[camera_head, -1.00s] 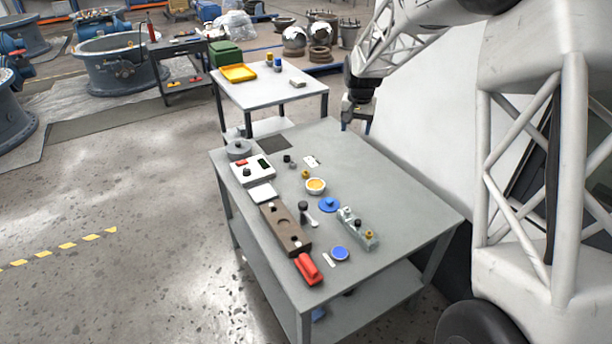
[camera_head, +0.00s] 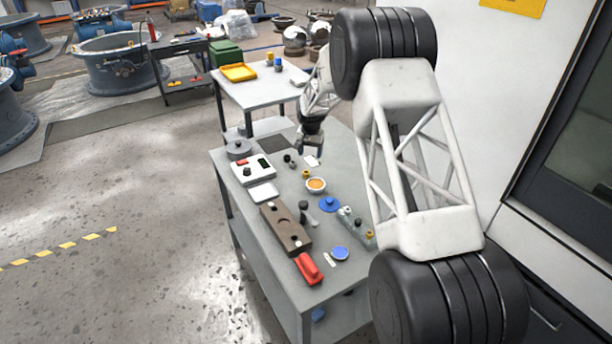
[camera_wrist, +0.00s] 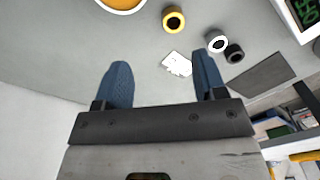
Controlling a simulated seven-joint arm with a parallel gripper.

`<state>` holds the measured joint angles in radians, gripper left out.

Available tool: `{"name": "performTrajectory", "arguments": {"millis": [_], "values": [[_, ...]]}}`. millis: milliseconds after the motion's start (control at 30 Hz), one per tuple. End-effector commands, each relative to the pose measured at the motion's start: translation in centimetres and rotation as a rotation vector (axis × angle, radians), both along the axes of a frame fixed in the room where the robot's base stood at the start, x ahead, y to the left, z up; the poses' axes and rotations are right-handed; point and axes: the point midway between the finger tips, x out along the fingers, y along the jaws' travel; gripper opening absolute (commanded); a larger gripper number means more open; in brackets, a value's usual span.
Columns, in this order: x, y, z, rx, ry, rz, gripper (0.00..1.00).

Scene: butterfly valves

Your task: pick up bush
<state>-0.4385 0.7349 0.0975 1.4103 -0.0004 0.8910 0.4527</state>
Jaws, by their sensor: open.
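Several small ring-shaped bushes show in the wrist view: a yellow one (camera_wrist: 173,18), a white one (camera_wrist: 216,41) and a black one (camera_wrist: 234,53). In the head view the yellow one (camera_head: 306,174) is near the orange-filled bowl, and a black one (camera_head: 287,158) is farther back. In the head view my gripper (camera_head: 311,150) hangs over the table's far part, beside the small bushes.
A white card (camera_wrist: 177,64) lies near the fingers. A bowl (camera_head: 316,185), a blue disc (camera_head: 330,204), a brown block (camera_head: 285,228), a red-handled tool (camera_head: 308,268) and a white device (camera_head: 252,170) crowd the table (camera_head: 335,290). My arm hides its right side.

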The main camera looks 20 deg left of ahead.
Motion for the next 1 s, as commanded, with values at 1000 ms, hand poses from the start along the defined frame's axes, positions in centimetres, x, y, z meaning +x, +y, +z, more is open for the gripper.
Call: {"name": "performTrajectory", "arguments": {"millis": [1000], "values": [[0.8, 2.3, -5.6, -0.003, 0.008, 0.001, 0.64]]}}
